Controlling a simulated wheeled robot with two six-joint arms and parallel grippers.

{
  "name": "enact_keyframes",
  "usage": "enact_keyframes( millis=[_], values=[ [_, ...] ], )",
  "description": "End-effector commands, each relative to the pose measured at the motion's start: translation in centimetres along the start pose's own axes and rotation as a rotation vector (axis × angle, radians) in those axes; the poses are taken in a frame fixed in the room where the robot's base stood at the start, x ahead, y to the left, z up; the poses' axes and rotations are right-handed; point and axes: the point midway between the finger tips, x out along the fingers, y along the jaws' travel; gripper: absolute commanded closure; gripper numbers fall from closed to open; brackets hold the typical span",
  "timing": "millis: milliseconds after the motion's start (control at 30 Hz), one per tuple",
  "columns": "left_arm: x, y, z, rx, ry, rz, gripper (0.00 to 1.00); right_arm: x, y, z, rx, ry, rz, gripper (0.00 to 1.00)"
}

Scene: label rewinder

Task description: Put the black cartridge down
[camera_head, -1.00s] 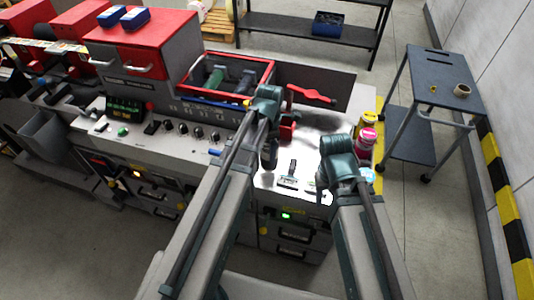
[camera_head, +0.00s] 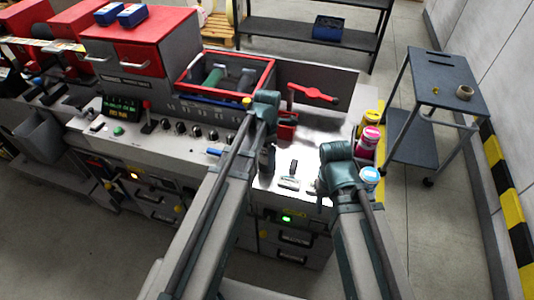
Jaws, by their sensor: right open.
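My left gripper (camera_head: 266,162) hangs over the grey machine top, left of the bright work area. A dark shape shows at its fingers; I cannot tell whether it is the black cartridge or the fingers themselves. My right gripper (camera_head: 322,188) is open, low over the right part of the top. Three cartridges stand along the top's right edge: yellow (camera_head: 370,118), magenta (camera_head: 368,139) and cyan (camera_head: 369,176). My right forearm covers the area in front of the cyan one. No black cartridge can be made out for certain.
A red-rimmed bin (camera_head: 226,74) with rollers stands behind my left arm. A red lever (camera_head: 314,93) sits behind the bright area. A small black-and-white tool (camera_head: 290,181) lies between the grippers. A dark trolley (camera_head: 440,78) stands at right.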

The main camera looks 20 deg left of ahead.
Motion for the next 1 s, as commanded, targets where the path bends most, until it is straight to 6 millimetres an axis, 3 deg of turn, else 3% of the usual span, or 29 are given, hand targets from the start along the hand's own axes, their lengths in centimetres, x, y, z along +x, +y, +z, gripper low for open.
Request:
enact_keyframes(
  millis=[467, 667, 1000],
  values=[
    [-0.8, 0.0, 0.0, 0.0, 0.0, 0.0, 0.0, -0.8, 0.1, 0.1, 0.001, 0.0, 0.0, 0.5],
    [-2.9, 0.0, 0.0, 0.0, 0.0, 0.0, 0.0, -2.8, 0.3, 0.2, 0.005, 0.0, -0.001, 0.5],
    [-8.0, 0.0, 0.0, 0.0, 0.0, 0.0, 0.0, -7.9, 0.7, 0.5, 0.009, -0.001, -0.002, 0.5]
  ],
)
